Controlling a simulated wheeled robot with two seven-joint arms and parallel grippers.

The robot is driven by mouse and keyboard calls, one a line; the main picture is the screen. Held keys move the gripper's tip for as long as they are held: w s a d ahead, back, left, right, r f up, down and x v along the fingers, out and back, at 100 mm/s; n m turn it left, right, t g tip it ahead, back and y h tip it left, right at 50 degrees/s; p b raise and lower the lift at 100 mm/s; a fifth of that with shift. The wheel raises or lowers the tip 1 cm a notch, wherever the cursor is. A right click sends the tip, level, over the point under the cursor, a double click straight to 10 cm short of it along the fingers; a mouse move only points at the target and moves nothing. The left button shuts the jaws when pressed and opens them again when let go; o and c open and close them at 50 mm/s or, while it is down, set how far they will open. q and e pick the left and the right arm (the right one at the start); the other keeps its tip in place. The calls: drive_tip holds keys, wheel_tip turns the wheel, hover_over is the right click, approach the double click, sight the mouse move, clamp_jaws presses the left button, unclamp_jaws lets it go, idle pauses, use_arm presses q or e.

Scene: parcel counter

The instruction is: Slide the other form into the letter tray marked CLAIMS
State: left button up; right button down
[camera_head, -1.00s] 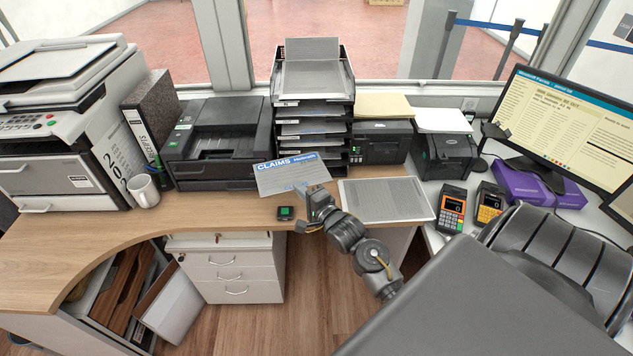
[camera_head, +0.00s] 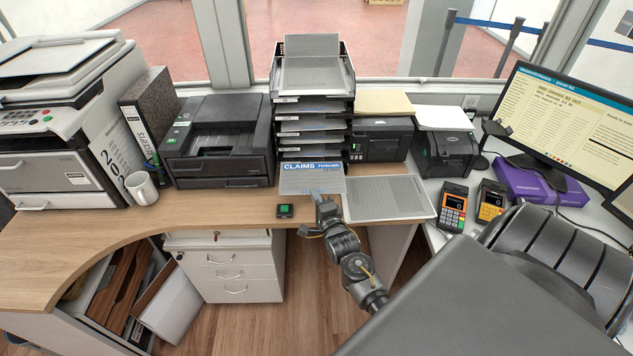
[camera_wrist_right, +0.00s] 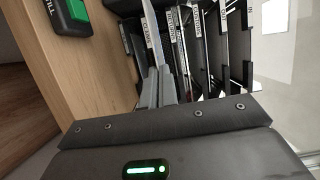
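A form headed CLAIMS (camera_head: 311,181) with a blue band is held in front of the lower part of the black letter tray stack (camera_head: 351,100). My right gripper (camera_head: 318,194) is shut on the form's near edge. In the right wrist view my fingers (camera_wrist_right: 160,88) pinch the form (camera_wrist_right: 152,32), seen nearly edge-on, pointing at the labelled tray fronts. The form hides the lowest tray fronts in the head view. I cannot tell whether its far edge is inside a tray. My left gripper is out of view.
A grey printed sheet (camera_head: 388,199) lies on the counter right of the form. A small black device with a green button (camera_head: 285,211) lies to the left. Printers flank the stack: one at left (camera_head: 222,140), another at right (camera_head: 380,140). Counter at left front is clear.

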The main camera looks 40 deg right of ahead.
sight(314, 165)
drive_tip(key=w+d+b, duration=0.2)
drive_tip(key=w, duration=0.1)
drive_tip(key=w+d+b, duration=0.2)
drive_tip(key=w+d, duration=0.1)
drive_tip(key=w+d+b, duration=0.2)
drive_tip(key=w, duration=0.2)
drive_tip(key=shift+d+f, duration=0.2)
drive_tip(key=shift+d, duration=0.05)
drive_tip(key=shift+w+d+b, duration=0.35)
drive_tip(key=shift+w+d, duration=0.15)
drive_tip(key=shift+w, duration=0.15)
drive_tip(key=c, duration=1.6)
unclamp_jaws()
drive_tip(key=shift+o, duration=0.3)
drive_tip(key=shift+o, duration=0.7)
drive_tip(key=shift+f, duration=0.15)
